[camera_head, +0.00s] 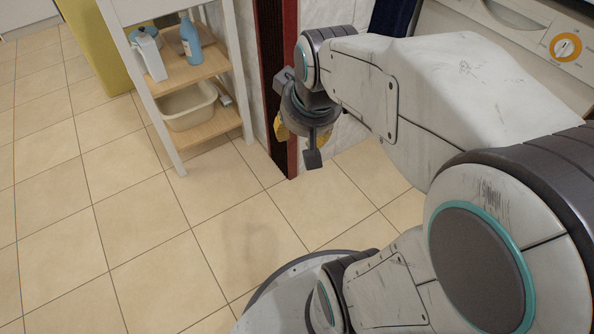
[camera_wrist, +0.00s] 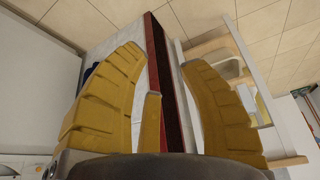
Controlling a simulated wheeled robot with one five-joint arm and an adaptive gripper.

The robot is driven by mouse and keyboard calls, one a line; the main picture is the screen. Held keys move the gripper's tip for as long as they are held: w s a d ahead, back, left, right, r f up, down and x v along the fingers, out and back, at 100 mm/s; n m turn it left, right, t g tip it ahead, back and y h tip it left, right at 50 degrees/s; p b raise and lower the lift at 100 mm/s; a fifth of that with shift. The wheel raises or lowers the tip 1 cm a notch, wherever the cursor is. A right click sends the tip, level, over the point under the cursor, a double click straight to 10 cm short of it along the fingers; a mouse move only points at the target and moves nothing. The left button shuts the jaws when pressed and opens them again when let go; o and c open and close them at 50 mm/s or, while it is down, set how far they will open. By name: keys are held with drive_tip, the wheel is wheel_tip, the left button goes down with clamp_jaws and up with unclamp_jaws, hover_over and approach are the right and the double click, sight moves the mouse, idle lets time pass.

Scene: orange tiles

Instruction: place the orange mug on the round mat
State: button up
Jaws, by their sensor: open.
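Neither the orange mug nor the round mat can be made out in either view. My gripper (camera_head: 300,142) is in the upper middle of the head view, above the tiled floor and in front of a dark red and black upright strip. In the wrist view my gripper (camera_wrist: 161,58) shows its yellow fingers spread wide, with nothing between them. Only the strip and white panels show behind the gap. My arm hides part of the right side of the head view.
A white rack (camera_head: 131,57) with wooden shelves stands left of my gripper. It holds a blue bottle (camera_head: 190,42), a white bottle (camera_head: 150,57) and a beige basin (camera_head: 187,112). A white appliance with a dial (camera_head: 566,47) is at upper right. The left floor is clear.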

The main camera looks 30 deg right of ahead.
drive_tip(key=s+a+f+n+g, duration=0.1)
drive_tip(key=s+a+f, duration=0.1)
drive_tip(key=s, duration=0.3)
drive_tip(key=s+a+f+n+g+y, duration=0.1)
drive_tip(key=s+a+f, duration=0.1)
drive_tip(key=s+a, duration=0.2)
drive_tip(key=shift+s+a+f+n+g, duration=0.25)
drive_tip(key=shift+s+f+n+g, duration=0.05)
drive_tip(key=shift+s+f, duration=0.15)
drive_tip(key=shift+r, duration=0.1)
